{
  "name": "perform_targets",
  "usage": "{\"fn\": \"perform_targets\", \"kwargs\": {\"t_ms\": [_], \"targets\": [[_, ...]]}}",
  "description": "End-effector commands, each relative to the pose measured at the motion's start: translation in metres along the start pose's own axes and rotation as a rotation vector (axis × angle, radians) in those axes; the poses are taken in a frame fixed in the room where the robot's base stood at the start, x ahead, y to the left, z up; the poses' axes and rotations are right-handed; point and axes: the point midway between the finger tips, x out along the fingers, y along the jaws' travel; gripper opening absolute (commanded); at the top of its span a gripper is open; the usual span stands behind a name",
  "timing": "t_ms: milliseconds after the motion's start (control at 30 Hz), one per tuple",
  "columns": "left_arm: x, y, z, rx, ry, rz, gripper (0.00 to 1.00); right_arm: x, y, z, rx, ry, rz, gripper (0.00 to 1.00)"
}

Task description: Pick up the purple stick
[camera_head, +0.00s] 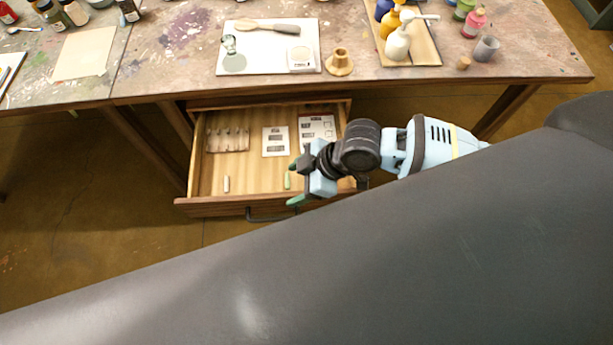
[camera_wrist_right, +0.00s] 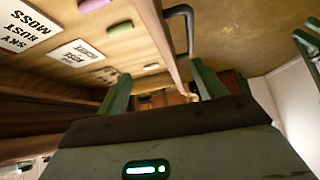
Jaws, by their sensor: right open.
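A pinkish-purple stick (camera_wrist_right: 93,4) lies in the open drawer (camera_head: 245,178), cut by the top edge of the right wrist view. I cannot make it out in the head view, where my right gripper and arm cover that part of the drawer. A green stick (camera_head: 287,180) and a pale stick (camera_head: 226,184) lie near the drawer front; the wrist view also shows the green one (camera_wrist_right: 120,28) and the pale one (camera_wrist_right: 151,67). My right gripper (camera_head: 293,184) is open and empty at the drawer's front right, its green fingers apart (camera_wrist_right: 160,84). My left gripper is not in view.
The drawer also holds a tray of sticks (camera_head: 228,139) and two printed cards (camera_head: 275,141) (camera_head: 317,128). The drawer's front wall and dark handle (camera_wrist_right: 181,14) are close to my right gripper. The table (camera_head: 185,62) above carries bottles and a white board (camera_head: 257,64).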

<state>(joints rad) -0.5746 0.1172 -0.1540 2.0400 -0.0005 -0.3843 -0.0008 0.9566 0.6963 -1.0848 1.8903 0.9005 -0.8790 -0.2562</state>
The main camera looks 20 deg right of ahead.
Motion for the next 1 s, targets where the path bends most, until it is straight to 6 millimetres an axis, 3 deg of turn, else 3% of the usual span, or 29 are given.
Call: {"fn": "perform_targets", "kwargs": {"t_ms": [333, 533, 800, 1000], "targets": [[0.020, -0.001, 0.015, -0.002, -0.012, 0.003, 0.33, -0.028, 0.056, 0.038, -0.081, -0.195, -0.013, 0.69], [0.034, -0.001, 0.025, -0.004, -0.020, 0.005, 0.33, -0.020, 0.064, 0.062, -0.080, -0.247, -0.030, 0.69], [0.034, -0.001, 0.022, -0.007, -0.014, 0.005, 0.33, -0.022, 0.066, 0.064, -0.080, -0.255, -0.032, 0.69], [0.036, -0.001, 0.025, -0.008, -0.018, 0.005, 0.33, -0.005, 0.066, 0.068, -0.080, -0.254, -0.033, 0.69]]}}
